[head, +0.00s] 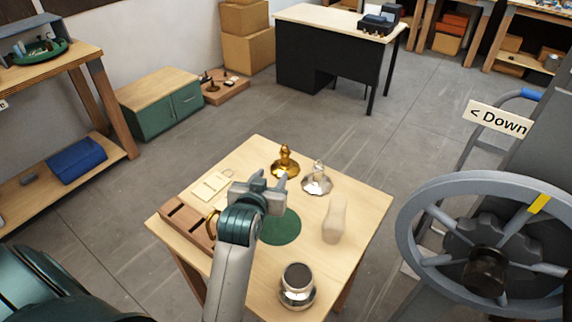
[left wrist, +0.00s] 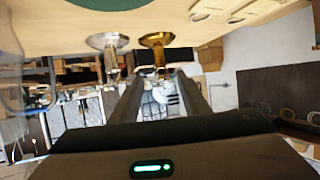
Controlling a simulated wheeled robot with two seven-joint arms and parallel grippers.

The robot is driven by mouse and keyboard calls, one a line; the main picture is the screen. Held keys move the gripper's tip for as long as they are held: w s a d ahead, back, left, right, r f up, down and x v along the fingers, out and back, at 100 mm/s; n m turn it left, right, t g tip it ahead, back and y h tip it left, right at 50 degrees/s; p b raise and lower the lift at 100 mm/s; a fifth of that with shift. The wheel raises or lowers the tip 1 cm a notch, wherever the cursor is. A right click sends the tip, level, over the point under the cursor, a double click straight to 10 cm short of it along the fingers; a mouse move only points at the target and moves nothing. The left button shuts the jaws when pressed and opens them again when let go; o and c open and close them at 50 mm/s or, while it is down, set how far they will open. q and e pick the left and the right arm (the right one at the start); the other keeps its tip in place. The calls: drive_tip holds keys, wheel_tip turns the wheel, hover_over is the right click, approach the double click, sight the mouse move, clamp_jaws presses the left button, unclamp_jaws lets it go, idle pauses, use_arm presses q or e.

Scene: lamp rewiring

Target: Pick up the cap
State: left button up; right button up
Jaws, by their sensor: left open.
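A brass piece (head: 285,162) with a wide round foot and a knob stands upright at the far edge of the small wooden table. A silver piece (head: 317,181) of similar shape stands to its right. I cannot tell which thing is the cap. My left gripper (head: 269,180) is open and empty, over the table, on the near side of the brass piece and apart from it. In the left wrist view, which looks upside down, the brass piece (left wrist: 158,42) shows beyond the open fingers (left wrist: 160,92), with the silver piece (left wrist: 109,44) left of it. My right gripper is not seen.
The table (head: 258,152) also holds a green round mat (head: 284,229), a pale upright piece (head: 335,220), a silver round piece with a dark top (head: 297,284), a slotted wooden block (head: 190,222) and a paper card (head: 211,187). A large handwheel (head: 413,235) stands to the right.

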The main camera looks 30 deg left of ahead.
use_arm(q)
drive_tip(key=p, duration=0.3)
approach(284, 159)
drive_tip(key=x, duration=0.5)
drive_tip(key=shift+w+a+r, duration=0.1)
drive_tip(key=shift+r, duration=0.1)
drive_tip(key=shift+w+a+f, duration=0.15)
drive_tip(key=shift+w+f, duration=0.15)
drive_tip(key=shift+w, duration=0.25)
drive_tip(key=shift+w+a+f+p, duration=0.1)
drive_tip(key=shift+w+f+p, duration=0.2)
drive_tip(key=shift+w+p, duration=0.3)
drive_tip(key=shift+f+p+x, duration=0.2)
drive_tip(key=shift+p+x, duration=0.4)
drive_tip(key=shift+x, duration=1.3)
drive_tip(key=shift+s, duration=0.1)
clamp_jaws()
